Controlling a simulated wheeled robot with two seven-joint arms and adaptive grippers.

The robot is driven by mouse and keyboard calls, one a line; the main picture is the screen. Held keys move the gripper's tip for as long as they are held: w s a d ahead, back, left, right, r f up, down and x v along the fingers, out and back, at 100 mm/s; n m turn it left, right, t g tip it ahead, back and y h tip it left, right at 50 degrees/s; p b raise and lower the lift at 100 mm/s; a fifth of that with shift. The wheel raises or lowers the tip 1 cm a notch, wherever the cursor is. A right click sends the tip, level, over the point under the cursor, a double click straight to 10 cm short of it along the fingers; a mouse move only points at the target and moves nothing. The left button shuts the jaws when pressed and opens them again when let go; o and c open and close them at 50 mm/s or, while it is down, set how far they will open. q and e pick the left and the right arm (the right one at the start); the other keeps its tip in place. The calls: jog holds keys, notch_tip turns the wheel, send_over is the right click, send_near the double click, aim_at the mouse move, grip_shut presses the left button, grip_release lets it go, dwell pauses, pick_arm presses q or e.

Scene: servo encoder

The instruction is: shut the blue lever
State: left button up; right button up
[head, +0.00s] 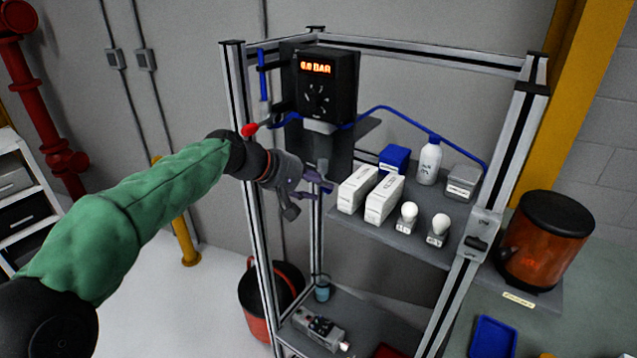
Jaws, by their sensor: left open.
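The blue lever (262,74) stands upright at the top left of the metal frame, left of a black box with a lit orange display (318,68) that reads in BAR. My left gripper (312,197) is open and empty. It is in front of the frame's left side, below and to the right of the lever and apart from it. The gripper appears just left of the white boxes on the shelf; its exact depth is hard to tell. The lever's lower end and mount are partly hard to make out. My right gripper is not in view.
A red knob (250,129) sits on the left post just above my left wrist. A blue hose (400,112) arcs right from the black box. The shelf holds white boxes (384,198), a white bottle (429,162) and bulbs (438,229). An orange container (545,245) stands at the right.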

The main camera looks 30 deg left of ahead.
pick_arm(q)
jog(key=shift+w+d+f, duration=0.25)
jog(key=shift+w+f, duration=0.15)
jog(key=shift+w, duration=0.1)
grip_shut()
dwell(1.1)
grip_release()
